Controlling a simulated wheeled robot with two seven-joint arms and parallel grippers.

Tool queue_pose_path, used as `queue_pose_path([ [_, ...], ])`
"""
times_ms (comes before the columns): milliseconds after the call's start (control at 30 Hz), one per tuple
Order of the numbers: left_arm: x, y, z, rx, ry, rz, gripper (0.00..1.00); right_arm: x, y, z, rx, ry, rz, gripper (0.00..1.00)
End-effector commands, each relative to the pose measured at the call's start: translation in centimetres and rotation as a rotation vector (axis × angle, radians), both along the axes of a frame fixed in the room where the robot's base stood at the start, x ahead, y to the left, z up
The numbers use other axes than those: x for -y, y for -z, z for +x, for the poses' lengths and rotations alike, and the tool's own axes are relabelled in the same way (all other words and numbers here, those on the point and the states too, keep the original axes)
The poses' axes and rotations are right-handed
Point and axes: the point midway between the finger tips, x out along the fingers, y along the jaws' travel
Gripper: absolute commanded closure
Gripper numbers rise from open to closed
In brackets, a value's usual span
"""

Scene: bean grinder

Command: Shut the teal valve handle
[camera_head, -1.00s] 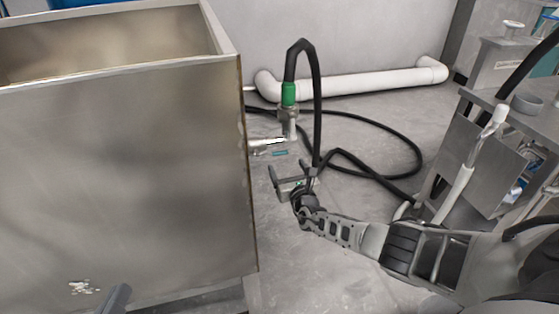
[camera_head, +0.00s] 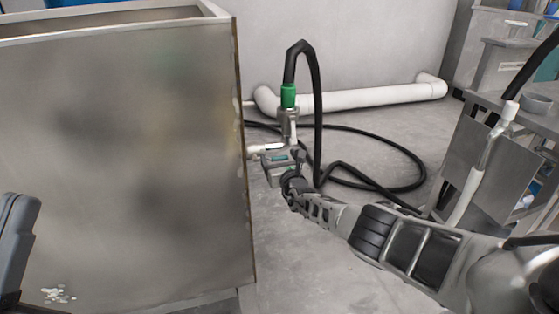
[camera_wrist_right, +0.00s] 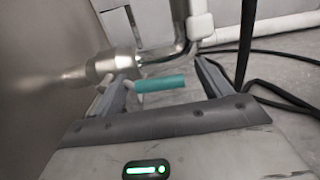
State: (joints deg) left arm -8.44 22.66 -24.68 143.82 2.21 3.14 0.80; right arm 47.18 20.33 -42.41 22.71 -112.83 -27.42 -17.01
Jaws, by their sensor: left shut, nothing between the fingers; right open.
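The teal valve handle (camera_wrist_right: 160,84) lies roughly level between the spread fingers of my right gripper (camera_wrist_right: 163,74) in the right wrist view, and no finger is seen closed on it. A metal valve body (camera_wrist_right: 115,63) joins it to the tank side at left. In the head view the teal handle (camera_head: 278,158) is small and partly hidden by my right gripper (camera_head: 281,165), below the pipe with the green hose fitting (camera_head: 288,95). My left gripper (camera_head: 18,240) is shut and empty at the left edge, partly cut off, in front of the tank.
A large metal tank (camera_head: 130,150) fills the left side. A black hose (camera_head: 317,110) loops from the green fitting down to the floor, right of my right gripper. A white pipe (camera_head: 360,97) runs along the wall. A metal cart (camera_head: 490,150) stands at right.

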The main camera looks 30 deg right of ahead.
Motion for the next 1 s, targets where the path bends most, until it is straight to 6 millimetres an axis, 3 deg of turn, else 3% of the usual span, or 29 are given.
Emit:
queue_pose_path([
  [33, 0.0, 0.0, 0.0, -0.001, 0.0, 0.0, 1.0, 0.0, 0.0, 0.0, 0.0, 0.0, 0.0, 0.23],
  [200, 0.0, 0.0, 0.0, -0.002, 0.001, -0.001, 1.0, 0.0, 0.0, 0.0, 0.0, 0.0, 0.0, 0.7],
  [267, 0.0, 0.0, 0.0, -0.002, 0.001, -0.001, 1.0, 0.0, 0.0, 0.0, 0.0, 0.0, 0.0, 0.82],
  [967, 0.0, 0.0, 0.0, -0.003, 0.001, -0.001, 1.0, -0.1, 1.1, -0.1, 0.026, -0.001, 0.12, 0.82],
  [1000, 0.0, 0.0, 0.0, -0.003, 0.001, -0.001, 1.0, -0.1, 1.1, -0.1, 0.026, -0.001, 0.12, 0.36],
])
